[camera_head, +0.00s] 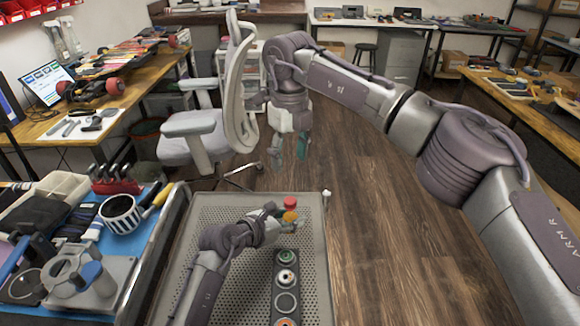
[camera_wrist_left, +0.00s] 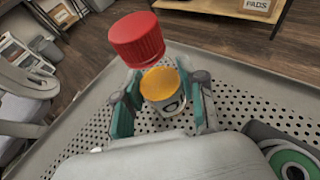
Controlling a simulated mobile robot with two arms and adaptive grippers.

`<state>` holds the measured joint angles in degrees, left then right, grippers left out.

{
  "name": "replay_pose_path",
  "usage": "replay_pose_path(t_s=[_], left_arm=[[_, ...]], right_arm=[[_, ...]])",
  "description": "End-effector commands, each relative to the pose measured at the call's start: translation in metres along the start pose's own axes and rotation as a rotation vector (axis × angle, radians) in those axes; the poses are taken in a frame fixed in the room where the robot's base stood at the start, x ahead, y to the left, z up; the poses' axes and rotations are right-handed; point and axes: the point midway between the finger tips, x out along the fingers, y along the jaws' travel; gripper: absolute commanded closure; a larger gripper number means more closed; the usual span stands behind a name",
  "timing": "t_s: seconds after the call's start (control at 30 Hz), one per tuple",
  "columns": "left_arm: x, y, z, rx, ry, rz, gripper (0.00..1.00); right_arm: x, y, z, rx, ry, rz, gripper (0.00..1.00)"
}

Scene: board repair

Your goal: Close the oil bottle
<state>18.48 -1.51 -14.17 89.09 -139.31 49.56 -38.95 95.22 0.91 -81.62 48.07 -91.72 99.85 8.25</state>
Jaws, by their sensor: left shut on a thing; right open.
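My left gripper (camera_head: 280,214) is over the perforated tray. In the left wrist view, its teal fingers (camera_wrist_left: 160,108) are shut around a small bottle with an orange top (camera_wrist_left: 158,83) and a pale, dark-marked body; the orange part also shows in the head view (camera_head: 290,216). A red ribbed cap (camera_wrist_left: 137,38) appears just beyond and above the orange top, and also shows in the head view (camera_head: 290,203). Whether the two touch, and what is under the red cap, I cannot tell. My right gripper (camera_head: 290,148) is open and empty, higher up and farther away.
The perforated metal tray (camera_head: 232,285) carries a dark strip (camera_head: 276,268) with several round parts. A blue-topped bench (camera_head: 160,222) with tools, a mug and a bin stands at left. An office chair (camera_head: 190,135) is behind. The wooden floor at right is clear.

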Motion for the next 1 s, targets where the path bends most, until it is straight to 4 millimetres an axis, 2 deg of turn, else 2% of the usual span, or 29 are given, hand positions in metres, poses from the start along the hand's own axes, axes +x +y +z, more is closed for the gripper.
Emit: replay_pose_path(t_s=[0.23,0.27,0.43,0.77,0.87,1.0], left_arm=[[0.000,0.000,0.000,0.000,0.000,0.000,1.00],[0.000,0.000,0.000,0.000,0.000,0.000,0.58],[0.000,0.000,0.000,0.000,0.000,0.000,0.30],[-0.002,0.000,0.000,0.000,0.000,0.001,0.30],[-0.011,0.001,-0.001,0.001,0.000,0.002,0.30],[-0.036,0.001,-0.002,0.004,0.002,0.003,0.30]], right_arm=[[-0.001,0.000,0.000,0.000,0.000,0.000,0.42],[-0.001,0.000,0.000,0.000,0.000,0.000,0.42],[-0.001,0.000,0.000,0.001,0.000,0.000,0.42],[-0.001,0.000,0.000,0.001,0.000,0.000,0.42],[-0.001,0.000,0.000,0.001,0.000,0.000,0.42],[-0.001,0.000,0.000,0.001,0.000,0.000,0.42]])
